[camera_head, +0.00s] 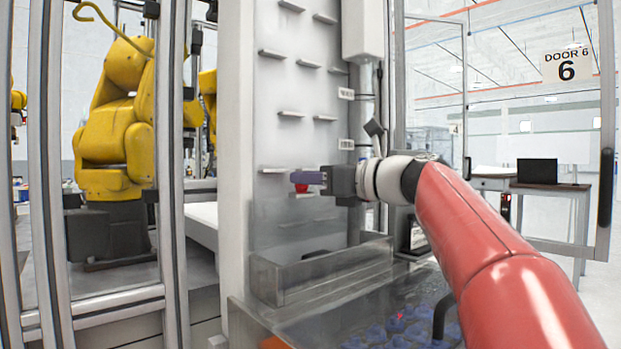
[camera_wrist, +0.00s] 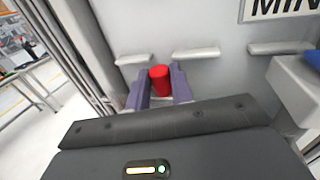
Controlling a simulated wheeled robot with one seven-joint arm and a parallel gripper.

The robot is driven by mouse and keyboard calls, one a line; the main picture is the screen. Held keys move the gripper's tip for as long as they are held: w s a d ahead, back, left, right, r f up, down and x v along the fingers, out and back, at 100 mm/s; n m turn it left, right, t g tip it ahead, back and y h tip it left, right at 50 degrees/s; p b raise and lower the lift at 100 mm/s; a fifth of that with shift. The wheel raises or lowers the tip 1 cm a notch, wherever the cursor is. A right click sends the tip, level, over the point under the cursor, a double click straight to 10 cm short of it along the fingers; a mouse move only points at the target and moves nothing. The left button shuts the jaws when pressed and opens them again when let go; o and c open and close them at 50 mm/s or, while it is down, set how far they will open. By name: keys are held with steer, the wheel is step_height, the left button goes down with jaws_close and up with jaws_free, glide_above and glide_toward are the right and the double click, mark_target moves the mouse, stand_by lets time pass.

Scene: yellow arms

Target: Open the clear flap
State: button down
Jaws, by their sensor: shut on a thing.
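A see-through panel (camera_head: 283,228), which looks like the clear flap, shows faintly against the lower part of the white pegged wall, above a grey trough; its edges are hard to make out. A small red knob (camera_head: 302,188) shows in front of the wall, and in the wrist view it is a red cylinder (camera_wrist: 160,80). My gripper (camera_head: 308,179) reaches in from the right at the knob. In the wrist view its two purple fingers (camera_wrist: 160,88) stand on either side of the knob, shut on it. Whether the knob is fixed to the panel is not clear.
Small white ledges (camera_head: 291,114) stud the wall. The grey trough (camera_head: 320,272) juts out below my gripper, and blue parts (camera_head: 400,328) lie in a clear bin lower down. Metal posts (camera_head: 172,170) stand left, with a yellow robot arm (camera_head: 112,120) behind them.

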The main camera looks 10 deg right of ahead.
steer(key=s+b, duration=0.1)
steer(key=s+d+f+y+b, duration=0.1)
steer(key=b, duration=0.1)
steer(key=d+t+b, duration=0.1)
steer(key=shift+s+f+n+y+b, duration=0.25)
steer(key=shift+s+n+y+b, duration=0.05)
steer(key=shift+s+n+y, duration=0.1)
steer(key=c, duration=1.2)
jaws_free()
steer(key=v, duration=0.7)
steer(key=shift+s+d+b, duration=0.25)
steer(key=shift+s+b, duration=0.05)
steer(key=shift+f, duration=0.1)
